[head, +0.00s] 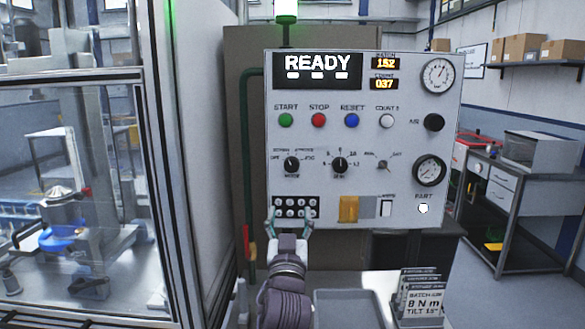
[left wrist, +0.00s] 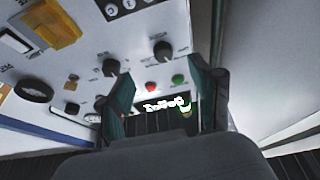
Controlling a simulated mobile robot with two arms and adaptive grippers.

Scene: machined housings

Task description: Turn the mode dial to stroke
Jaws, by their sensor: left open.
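The mode dial (head: 292,164) is a black knob at the left of the control panel's dial row, with small position labels around its top; its exact setting is too small to tell. In the left wrist view, which shows the panel upside down, the mode dial (left wrist: 163,49) is the right one of two black knobs. My left gripper (head: 289,224) is open and empty, its fingers spread in front of the lower panel, below the mode dial and apart from it. It also shows in the left wrist view (left wrist: 161,88). My right gripper is in neither view.
A second dial (head: 340,164) sits right of the mode dial. Start, stop and reset buttons (head: 319,120) are above, under a display (head: 317,71) reading READY. A black connector block (head: 296,207) is below. A glass enclosure (head: 75,170) stands left; a grey tray (head: 348,310) lies below.

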